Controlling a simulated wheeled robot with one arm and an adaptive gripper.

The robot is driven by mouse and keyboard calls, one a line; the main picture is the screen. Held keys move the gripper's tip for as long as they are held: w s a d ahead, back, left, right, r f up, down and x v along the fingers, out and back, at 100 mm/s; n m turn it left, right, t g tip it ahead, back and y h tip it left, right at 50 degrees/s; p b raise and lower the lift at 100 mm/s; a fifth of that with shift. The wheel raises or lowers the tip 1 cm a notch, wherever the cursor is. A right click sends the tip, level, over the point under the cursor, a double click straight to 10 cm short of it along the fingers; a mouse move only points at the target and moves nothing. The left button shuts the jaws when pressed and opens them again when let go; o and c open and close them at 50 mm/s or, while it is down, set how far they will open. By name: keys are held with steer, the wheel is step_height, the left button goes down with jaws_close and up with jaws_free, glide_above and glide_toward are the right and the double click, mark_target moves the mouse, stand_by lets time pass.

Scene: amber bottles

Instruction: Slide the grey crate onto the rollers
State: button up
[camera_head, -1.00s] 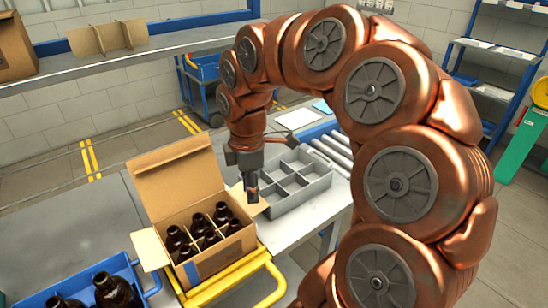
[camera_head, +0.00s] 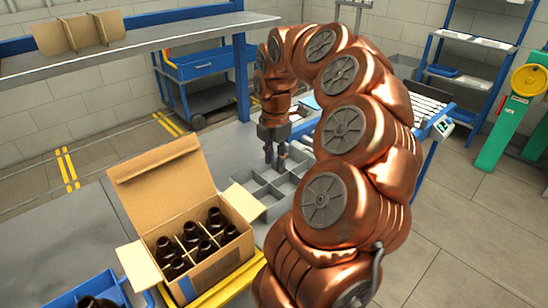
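The grey crate (camera_head: 242,178), open-topped and divided into compartments, sits on the grey table behind the carton. My arm hides its right part. The rollers (camera_head: 428,103) show to the right of my arm; their nearer stretch is mostly hidden behind it. My gripper (camera_head: 275,166) points down at the crate's far side. Its two fingers are apart, with nothing seen between them. I cannot tell whether the fingertips touch the crate.
An open cardboard carton (camera_head: 160,190) with several amber bottles stands close in front of the crate, one flap beside it. A blue crate (camera_head: 110,292) with bottles is at the lower left. A control box (camera_head: 443,127) sits at the rollers' side. A shelf (camera_head: 140,47) spans the back left.

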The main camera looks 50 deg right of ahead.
mark_target(275, 180)
steer(key=shift+f+p, duration=0.45)
steer(key=shift+f, duration=3.3)
jaws_close()
